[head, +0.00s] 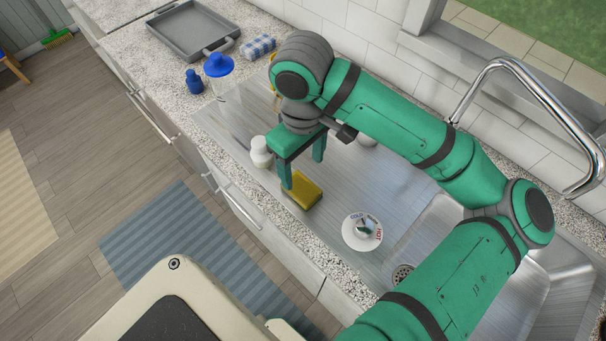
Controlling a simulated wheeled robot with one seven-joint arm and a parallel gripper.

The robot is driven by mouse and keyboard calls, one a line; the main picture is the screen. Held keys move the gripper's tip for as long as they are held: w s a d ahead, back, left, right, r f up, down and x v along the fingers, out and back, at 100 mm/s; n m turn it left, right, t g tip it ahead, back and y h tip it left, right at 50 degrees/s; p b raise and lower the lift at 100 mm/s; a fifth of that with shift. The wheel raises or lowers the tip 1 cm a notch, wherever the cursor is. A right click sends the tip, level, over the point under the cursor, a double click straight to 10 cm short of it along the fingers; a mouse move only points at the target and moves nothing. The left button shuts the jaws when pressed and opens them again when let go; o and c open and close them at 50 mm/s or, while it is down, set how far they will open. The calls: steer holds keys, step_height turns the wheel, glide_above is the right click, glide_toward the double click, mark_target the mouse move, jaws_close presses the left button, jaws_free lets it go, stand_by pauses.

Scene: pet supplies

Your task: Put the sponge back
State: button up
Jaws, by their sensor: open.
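A yellow sponge (304,190) with a darker side lies on the metal drainboard beside the sink, close to the counter's front edge. My green gripper (303,173) points down just above and behind it. Its two fingers are apart, with nothing seen between them. The left fingertip overlaps the sponge's left end in the picture; I cannot tell whether it touches. No sponge holder can be made out.
A white bottle (261,152) stands close left of my gripper. A blue-lidded jar (219,72), small blue bottle (194,81), checked cloth (258,46) and grey tray (192,29) stand farther left.

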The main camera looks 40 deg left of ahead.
steer(key=shift+r, duration=1.15)
